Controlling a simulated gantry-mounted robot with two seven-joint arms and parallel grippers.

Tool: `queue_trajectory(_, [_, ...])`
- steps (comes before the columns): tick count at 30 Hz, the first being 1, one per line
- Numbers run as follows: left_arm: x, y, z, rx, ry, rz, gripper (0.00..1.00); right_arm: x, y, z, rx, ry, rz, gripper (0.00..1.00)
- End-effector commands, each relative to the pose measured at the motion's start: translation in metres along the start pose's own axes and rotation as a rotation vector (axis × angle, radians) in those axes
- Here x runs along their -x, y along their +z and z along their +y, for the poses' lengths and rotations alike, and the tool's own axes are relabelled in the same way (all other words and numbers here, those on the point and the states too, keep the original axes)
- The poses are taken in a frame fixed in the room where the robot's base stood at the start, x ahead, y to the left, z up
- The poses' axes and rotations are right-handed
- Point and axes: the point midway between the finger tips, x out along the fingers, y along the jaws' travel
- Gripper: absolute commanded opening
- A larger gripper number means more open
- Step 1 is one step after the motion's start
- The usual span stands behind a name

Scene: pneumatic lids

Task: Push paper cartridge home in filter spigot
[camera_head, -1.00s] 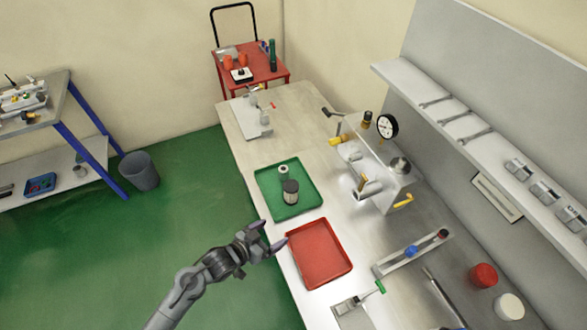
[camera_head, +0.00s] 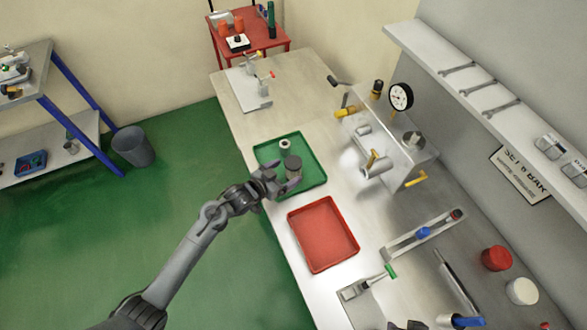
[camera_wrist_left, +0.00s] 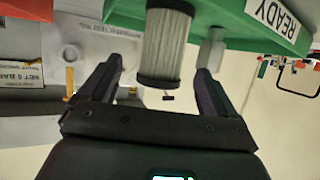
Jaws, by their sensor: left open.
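A paper cartridge with pleated pale sides and dark end caps (camera_head: 293,165) stands in the green tray (camera_head: 318,164). In the left wrist view the cartridge (camera_wrist_left: 167,42) lies between the lines of my two fingers, at and beyond their tips. My left gripper (camera_head: 280,181) is open at the near side of the cartridge; I cannot tell whether a finger touches it. The grey bench unit (camera_head: 408,165) has a short metal cylinder (camera_head: 376,165) on its front, which may be the filter spigot. My right gripper is not in view.
A smaller white-topped part (camera_head: 285,144) stands in the green tray behind the cartridge. An empty red tray (camera_head: 323,233) lies nearer. A dial gauge (camera_head: 401,96) and yellow handles are on the bench unit. Bare bench lies between the green tray and the unit.

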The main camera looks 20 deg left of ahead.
Motion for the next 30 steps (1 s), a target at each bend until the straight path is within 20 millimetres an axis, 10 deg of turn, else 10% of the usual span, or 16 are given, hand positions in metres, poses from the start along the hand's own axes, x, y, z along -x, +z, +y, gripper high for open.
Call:
queue_trajectory(27, [-0.054, -0.001, -0.001, -0.001, 0.0, 0.0, 0.9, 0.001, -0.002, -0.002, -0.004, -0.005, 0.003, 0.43])
queue_trajectory(30, [-0.054, -0.001, -0.001, -0.001, 0.0, 0.0, 0.75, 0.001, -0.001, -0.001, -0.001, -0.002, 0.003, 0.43])
